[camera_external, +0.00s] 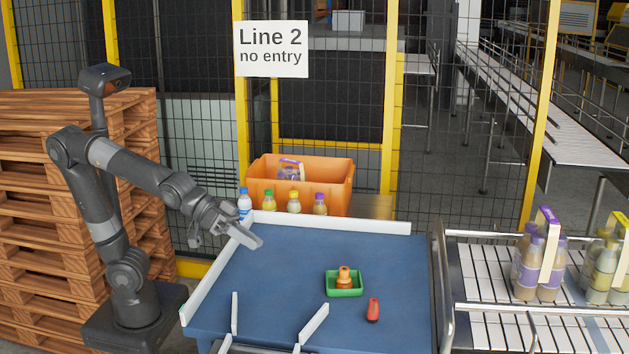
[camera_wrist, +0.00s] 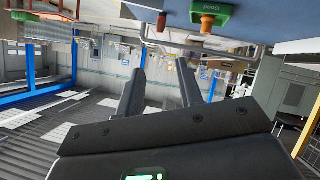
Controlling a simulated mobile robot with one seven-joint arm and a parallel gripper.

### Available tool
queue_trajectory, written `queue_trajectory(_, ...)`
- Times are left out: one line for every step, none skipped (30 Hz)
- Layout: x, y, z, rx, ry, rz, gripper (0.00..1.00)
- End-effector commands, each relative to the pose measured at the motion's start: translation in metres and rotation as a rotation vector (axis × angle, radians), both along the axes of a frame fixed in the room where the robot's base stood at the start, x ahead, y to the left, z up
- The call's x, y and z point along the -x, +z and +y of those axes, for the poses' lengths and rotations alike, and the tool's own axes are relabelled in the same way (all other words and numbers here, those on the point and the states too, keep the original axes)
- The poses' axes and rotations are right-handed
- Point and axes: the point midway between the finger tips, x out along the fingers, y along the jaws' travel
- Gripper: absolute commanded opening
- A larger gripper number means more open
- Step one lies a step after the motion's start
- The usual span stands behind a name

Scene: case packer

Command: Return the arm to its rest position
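My arm (camera_external: 140,170) stands at the left, bent at the elbow, and reaches right over the left edge of the blue table (camera_external: 300,255). My gripper (camera_external: 255,240) is above the table's back left corner, clear of the objects. In the wrist view its two fingers (camera_wrist: 163,72) are apart with nothing between them. The wrist view is steeply tilted and shows the table along its top edge.
A green tray (camera_external: 345,291) holding an orange object (camera_external: 344,274) and a red item (camera_external: 373,310) lie on the table. White rails edge it. Several bottles (camera_external: 294,202) stand by an orange crate (camera_external: 335,175) behind. Pallets (camera_external: 30,230) are stacked behind my arm. A conveyor (camera_external: 480,262) runs right.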

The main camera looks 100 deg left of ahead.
Motion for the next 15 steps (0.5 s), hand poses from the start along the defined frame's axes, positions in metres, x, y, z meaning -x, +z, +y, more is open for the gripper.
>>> queue_trajectory(0.015, 0.014, 0.020, -0.054, 0.011, -0.017, 0.34)
queue_trajectory(0.024, 0.019, 0.033, -0.089, 0.019, -0.017, 0.34)
queue_trajectory(0.037, 0.021, 0.051, -0.132, 0.027, -0.007, 0.34)
queue_trajectory(0.048, 0.020, 0.065, -0.164, 0.033, 0.007, 0.34)
queue_trajectory(0.060, 0.017, 0.078, -0.194, 0.036, 0.029, 0.34)
queue_trajectory(0.077, 0.007, 0.096, -0.233, 0.038, 0.071, 0.34)
queue_trajectory(0.091, -0.003, 0.109, -0.260, 0.034, 0.112, 0.34)
queue_trajectory(0.106, -0.017, 0.121, -0.286, 0.026, 0.160, 0.34)
queue_trajectory(0.125, -0.035, 0.133, -0.313, 0.011, 0.225, 0.34)
queue_trajectory(0.138, -0.049, 0.141, -0.328, -0.004, 0.272, 0.34)
queue_trajectory(0.150, -0.062, 0.147, -0.340, -0.020, 0.316, 0.34)
queue_trajectory(0.166, -0.078, 0.152, -0.352, -0.043, 0.370, 0.34)
queue_trajectory(0.176, -0.088, 0.156, -0.358, -0.061, 0.408, 0.34)
queue_trajectory(0.186, -0.098, 0.158, -0.364, -0.077, 0.440, 0.34)
queue_trajectory(0.197, -0.109, 0.161, -0.369, -0.099, 0.478, 0.34)
